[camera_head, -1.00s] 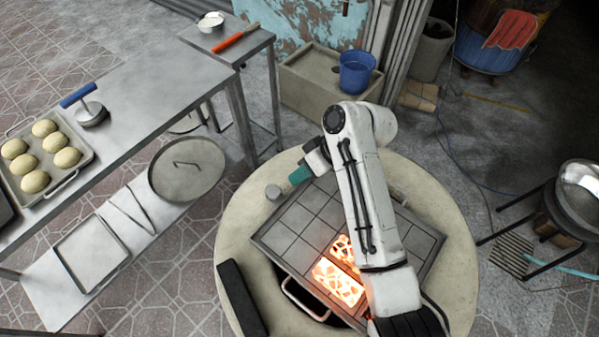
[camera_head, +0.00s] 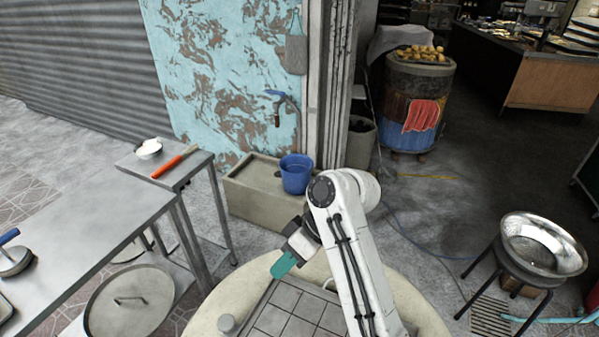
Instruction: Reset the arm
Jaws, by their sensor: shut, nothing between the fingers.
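My arm reaches up from the bottom of the view, bent at a white elbow joint. My gripper (camera_head: 282,266) points down and to the left, with teal fingers that are shut and empty. It hangs above the far left edge of the barrel oven's tiled top.
A metal table (camera_head: 85,235) stands at left, with a small side table (camera_head: 185,172) behind it. A blue bucket (camera_head: 296,175) sits on a concrete trough (camera_head: 250,195) beyond my gripper. A metal bowl (camera_head: 543,245) on a black stand is at right. Open floor lies between oven and stand.

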